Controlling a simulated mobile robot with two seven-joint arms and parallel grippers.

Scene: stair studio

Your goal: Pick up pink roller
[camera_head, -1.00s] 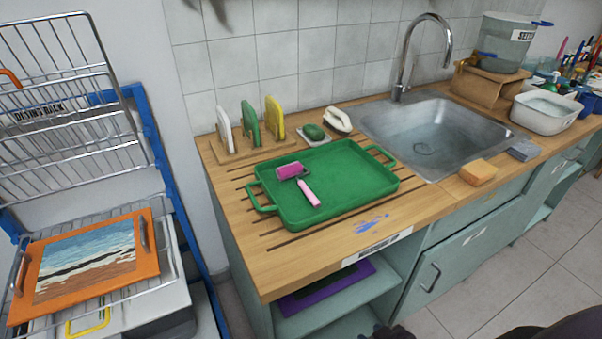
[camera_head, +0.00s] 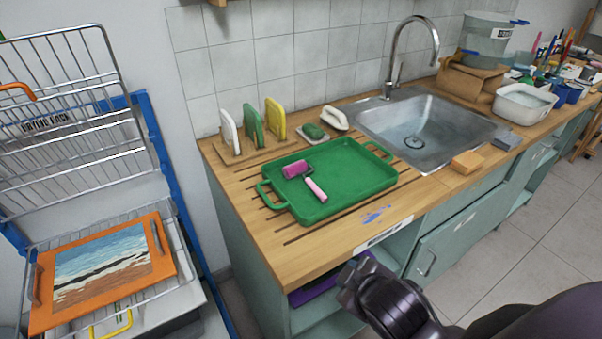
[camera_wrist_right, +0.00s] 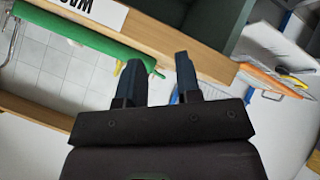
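The pink roller (camera_head: 316,189) lies on the green tray (camera_head: 346,196), its pink head toward the back left and its pink handle toward the front. The tray rests on the wooden counter left of the sink. My right gripper (camera_head: 352,276) is in front of the counter edge, apart from the roller and tray. In the right wrist view its two dark fingers (camera_wrist_right: 158,76) stand apart with nothing between them. The roller does not show there; a green edge, apparently the tray (camera_wrist_right: 90,36), does. My left gripper is not in view.
The sink (camera_head: 425,130) lies right of the tray, with an orange sponge (camera_head: 467,162) at its front. Upright boards (camera_head: 252,128) stand in a wooden rack behind the tray. A wire drying rack (camera_head: 75,150) stands at left.

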